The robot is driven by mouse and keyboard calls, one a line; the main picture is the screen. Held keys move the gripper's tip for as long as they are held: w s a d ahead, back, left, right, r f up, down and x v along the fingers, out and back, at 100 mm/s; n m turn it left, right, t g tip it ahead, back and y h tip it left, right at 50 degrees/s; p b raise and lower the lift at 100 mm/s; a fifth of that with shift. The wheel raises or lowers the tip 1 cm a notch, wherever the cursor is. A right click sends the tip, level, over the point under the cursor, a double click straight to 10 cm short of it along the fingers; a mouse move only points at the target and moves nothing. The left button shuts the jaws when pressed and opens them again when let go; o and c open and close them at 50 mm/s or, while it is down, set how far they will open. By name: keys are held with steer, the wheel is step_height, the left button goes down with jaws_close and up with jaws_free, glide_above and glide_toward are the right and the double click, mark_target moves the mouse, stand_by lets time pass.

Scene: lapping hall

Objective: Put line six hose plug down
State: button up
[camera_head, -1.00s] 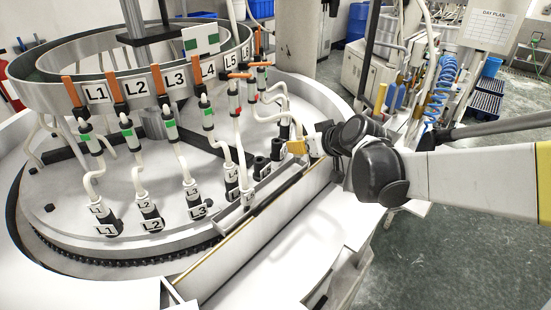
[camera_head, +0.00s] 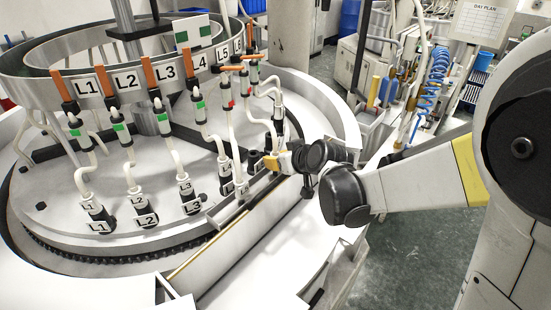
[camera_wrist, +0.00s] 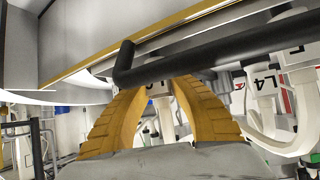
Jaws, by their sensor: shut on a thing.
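A dark bar crosses in front of the fingertips there. In the head view my gripper and wrist hide the held plug. White hoses hang from the valves just behind my gripper.
Plugs L1 (camera_head: 97,217), L2 (camera_head: 146,212) and L3 (camera_head: 189,198) stand in black sockets on the plate. The L4 plug (camera_wrist: 262,90) is close to the right finger. The labelled ring (camera_head: 110,88) with orange-handled valves stands above. The white front ledge (camera_head: 250,262) has free room.

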steer(key=o, duration=0.9)
steer(key=shift+o, duration=0.2)
steer(key=shift+s+r+p, duration=0.1)
steer(key=shift+r+p, duration=0.2)
steer(key=p+v, duration=0.1)
steer(key=v, duration=1)
steer(key=s+d+m+g+h, duration=0.1)
steer(key=s+d, duration=0.2)
steer(key=s, duration=0.3)
steer(key=s+d+f+m+g+h, duration=0.1)
steer(key=s+d+m+h, duration=0.1)
steer(key=s, duration=0.4)
steer(key=s+d+m+g+h, duration=0.1)
steer(key=s+d, duration=0.3)
steer(key=s, duration=0.3)
steer(key=shift+f+m+h, duration=0.2)
steer(key=shift+m+h, duration=0.2)
